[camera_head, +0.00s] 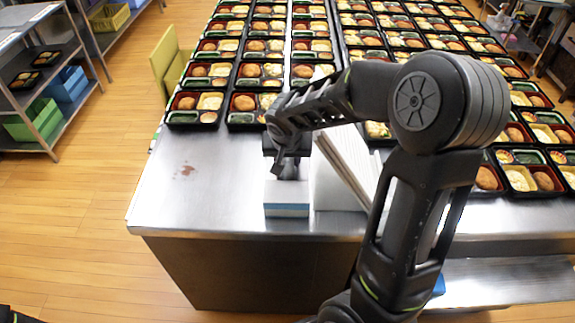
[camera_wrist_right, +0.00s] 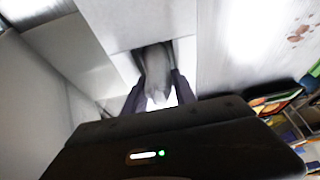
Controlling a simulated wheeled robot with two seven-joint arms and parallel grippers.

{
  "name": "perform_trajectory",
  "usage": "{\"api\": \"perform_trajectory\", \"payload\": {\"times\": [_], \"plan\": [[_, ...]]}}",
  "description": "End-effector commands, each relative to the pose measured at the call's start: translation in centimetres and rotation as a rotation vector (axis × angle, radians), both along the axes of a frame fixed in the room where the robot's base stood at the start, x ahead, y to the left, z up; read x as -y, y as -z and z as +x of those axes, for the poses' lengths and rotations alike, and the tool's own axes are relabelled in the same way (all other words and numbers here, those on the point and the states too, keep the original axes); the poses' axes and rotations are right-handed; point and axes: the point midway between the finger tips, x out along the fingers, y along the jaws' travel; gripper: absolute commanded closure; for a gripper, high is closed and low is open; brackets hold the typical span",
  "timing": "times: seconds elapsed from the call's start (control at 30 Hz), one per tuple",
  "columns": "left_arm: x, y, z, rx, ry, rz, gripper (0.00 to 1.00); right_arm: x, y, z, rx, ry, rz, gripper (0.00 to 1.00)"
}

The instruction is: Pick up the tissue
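The tissue box (camera_head: 287,198), white with a blue lower band, stands on the metal table near its front edge. My right gripper (camera_head: 286,172) points down at its top. In the right wrist view, a greyish tissue (camera_wrist_right: 157,72) sticks up from the opening in the pale box top (camera_wrist_right: 188,20). The two dark fingers of the right gripper (camera_wrist_right: 158,90) stand apart on either side of the tissue. Whether they touch it cannot be told. My left gripper is out of view; only a dark bit of my left side shows at the bottom left corner.
White upright panels (camera_head: 345,165) stand close to the right of the box, partly behind my arm. Rows of filled bento trays (camera_head: 275,75) cover the table behind. The metal table top (camera_head: 200,180) is clear to the left, apart from a reddish stain.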

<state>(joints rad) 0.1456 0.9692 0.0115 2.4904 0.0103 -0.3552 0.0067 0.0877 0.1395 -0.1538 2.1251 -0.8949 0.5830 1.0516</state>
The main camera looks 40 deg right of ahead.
Motion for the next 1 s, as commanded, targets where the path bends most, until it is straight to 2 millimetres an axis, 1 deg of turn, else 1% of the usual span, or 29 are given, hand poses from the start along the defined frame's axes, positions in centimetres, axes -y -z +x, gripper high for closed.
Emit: {"api": "perform_trajectory", "payload": {"times": [0.47,0.83,0.87,1.0], "plan": [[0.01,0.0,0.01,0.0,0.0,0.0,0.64,-0.01,-0.03,-0.02,0.0,0.0,0.0,0.68],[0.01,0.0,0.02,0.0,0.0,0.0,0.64,-0.02,-0.03,-0.01,0.0,0.0,0.0,0.98],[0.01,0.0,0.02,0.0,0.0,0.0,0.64,-0.02,-0.03,-0.01,0.0,0.0,0.0,1.0],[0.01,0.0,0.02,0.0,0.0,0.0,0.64,-0.02,-0.03,-0.01,0.0,0.0,0.0,1.0]]}}
